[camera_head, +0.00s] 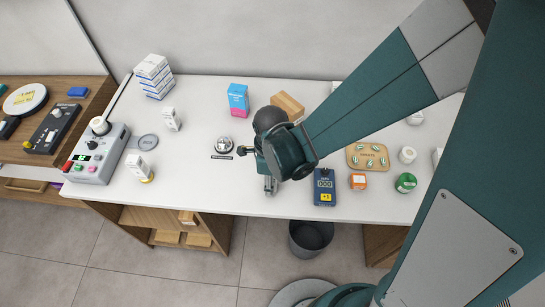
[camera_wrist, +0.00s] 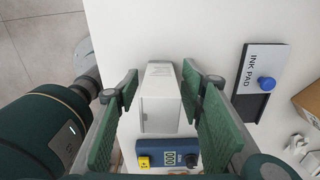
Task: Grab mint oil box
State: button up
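A white box (camera_wrist: 159,105) lies on the white counter in the middle of the wrist view, its label not readable, with a small dark mark at its upper right edge. I cannot tell from its print whether it is the mint oil box. My gripper (camera_wrist: 161,80) is open, with its green-padded fingers on the left and right of this box and gaps to both sides. In the head view my gripper (camera_head: 270,176) is low over the front middle of the counter, and my arm mostly hides the box.
A blue counter device (camera_head: 325,187) stands close to the right of my gripper. An ink pad (camera_wrist: 258,82) lies near the box in the wrist view. A bell (camera_head: 224,145) and a pink-blue box (camera_head: 238,100) stand left. The counter's front edge is near.

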jog(key=shift+c, duration=0.5)
jog(key=c, duration=0.9)
jog(key=shift+r, duration=0.15)
jog(key=shift+r+p, duration=0.7)
jog(key=shift+r, duration=4.15)
